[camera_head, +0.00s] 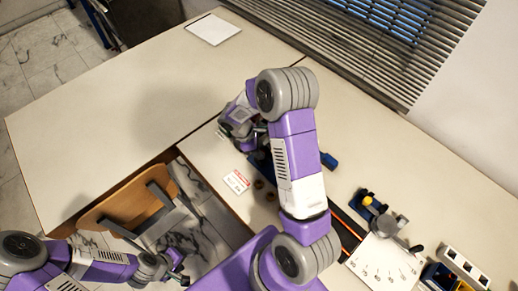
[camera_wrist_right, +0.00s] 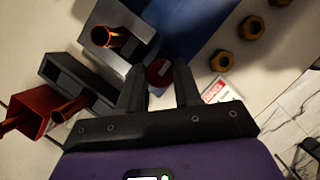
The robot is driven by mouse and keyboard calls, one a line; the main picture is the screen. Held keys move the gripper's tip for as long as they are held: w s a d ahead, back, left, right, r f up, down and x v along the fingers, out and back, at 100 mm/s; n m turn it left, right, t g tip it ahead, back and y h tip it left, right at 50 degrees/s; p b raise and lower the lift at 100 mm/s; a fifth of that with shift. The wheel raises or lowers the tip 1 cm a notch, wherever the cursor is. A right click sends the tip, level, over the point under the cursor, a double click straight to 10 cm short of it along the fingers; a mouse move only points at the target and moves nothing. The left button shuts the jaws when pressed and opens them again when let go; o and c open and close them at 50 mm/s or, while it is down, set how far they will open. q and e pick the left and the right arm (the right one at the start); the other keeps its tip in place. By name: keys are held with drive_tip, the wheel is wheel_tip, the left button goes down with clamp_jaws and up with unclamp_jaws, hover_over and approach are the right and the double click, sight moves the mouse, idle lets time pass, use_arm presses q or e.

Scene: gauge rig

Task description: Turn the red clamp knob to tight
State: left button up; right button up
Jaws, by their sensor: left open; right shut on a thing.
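The red clamp knob (camera_wrist_right: 158,72) shows in the right wrist view between the two dark fingers of my right gripper (camera_wrist_right: 160,78). The fingers are shut on it and cover its sides, so its turned position cannot be read. In the head view my right arm hides the knob, and my right gripper (camera_head: 256,136) is low over the table at the rig. My left gripper (camera_head: 181,272) is open and empty at the lower left, near the chair, away from the rig.
Grey metal blocks with an orange-red rod (camera_wrist_right: 105,40) and a red part (camera_wrist_right: 30,108) lie close beside my right gripper. Brass nuts (camera_wrist_right: 221,62) and a red-and-white card (camera_head: 237,181) lie nearby. The left tabletop (camera_head: 90,130) is mostly clear.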

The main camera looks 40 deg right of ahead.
drive_tip(key=shift+m, duration=0.4)
drive_tip(key=o, duration=0.7)
drive_tip(key=shift+o, duration=0.2)
drive_tip(key=p+v, duration=0.1)
drive_tip(key=v, duration=0.6)
drive_tip(key=shift+w+r, duration=0.25)
